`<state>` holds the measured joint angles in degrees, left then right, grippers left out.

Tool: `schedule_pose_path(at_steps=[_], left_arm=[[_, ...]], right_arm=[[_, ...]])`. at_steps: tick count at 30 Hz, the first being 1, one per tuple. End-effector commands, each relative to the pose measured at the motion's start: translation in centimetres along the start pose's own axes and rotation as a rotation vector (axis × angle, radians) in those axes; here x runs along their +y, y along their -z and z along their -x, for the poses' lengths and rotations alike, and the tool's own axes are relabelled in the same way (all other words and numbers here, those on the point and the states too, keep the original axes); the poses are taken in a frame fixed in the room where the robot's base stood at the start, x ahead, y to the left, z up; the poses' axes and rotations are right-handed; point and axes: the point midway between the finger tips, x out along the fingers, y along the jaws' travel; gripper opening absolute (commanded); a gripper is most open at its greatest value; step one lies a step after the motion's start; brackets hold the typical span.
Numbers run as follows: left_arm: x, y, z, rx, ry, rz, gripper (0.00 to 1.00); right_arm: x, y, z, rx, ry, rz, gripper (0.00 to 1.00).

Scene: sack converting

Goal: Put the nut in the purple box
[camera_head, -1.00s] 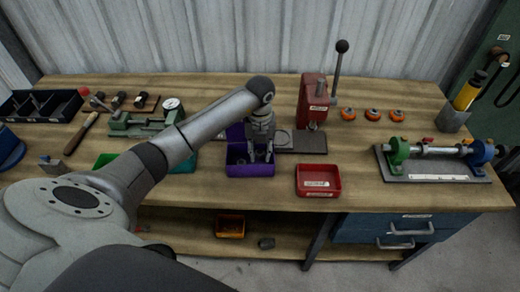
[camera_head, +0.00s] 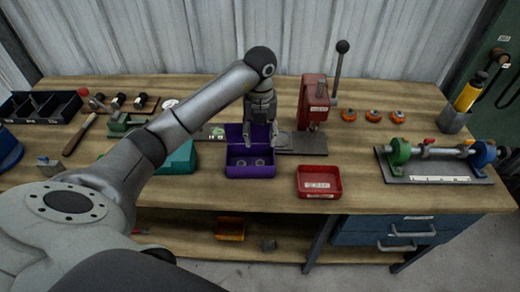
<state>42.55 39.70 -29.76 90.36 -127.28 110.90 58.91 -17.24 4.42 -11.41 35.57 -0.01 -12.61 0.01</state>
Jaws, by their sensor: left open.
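The purple box (camera_head: 250,171) stands open on the workbench, near the middle. Small grey ring-shaped pieces that look like nuts (camera_head: 259,162) lie on its floor. My left gripper (camera_head: 261,136) is open, with its fingers pointing down above the back part of the box. I see nothing between its fingers. The fingers partly hide the back of the box. My right gripper is not in view.
A red tray (camera_head: 319,182) stands right of the box, and a red lever press (camera_head: 314,105) stands behind it. A teal container (camera_head: 178,160) sits to the left. Orange knobs (camera_head: 373,116) and a shaft fixture (camera_head: 435,150) are farther right. The bench front is fairly clear.

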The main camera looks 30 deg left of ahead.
Motion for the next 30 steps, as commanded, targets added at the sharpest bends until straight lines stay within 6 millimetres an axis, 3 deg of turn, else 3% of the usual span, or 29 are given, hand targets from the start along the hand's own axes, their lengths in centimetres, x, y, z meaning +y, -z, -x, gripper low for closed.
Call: schedule_pose_path(at_steps=[6, 10, 30], left_arm=[[0.1, -0.1, 4.1, -0.004, 0.000, 0.001, 0.47], [0.0, -0.1, 5.4, -0.002, 0.000, 0.000, 0.47], [0.0, 0.0, 6.0, 0.001, 0.000, 0.001, 0.47]], right_arm=[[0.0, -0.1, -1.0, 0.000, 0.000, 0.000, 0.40], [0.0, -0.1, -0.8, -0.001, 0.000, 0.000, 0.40], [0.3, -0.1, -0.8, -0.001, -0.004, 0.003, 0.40]])
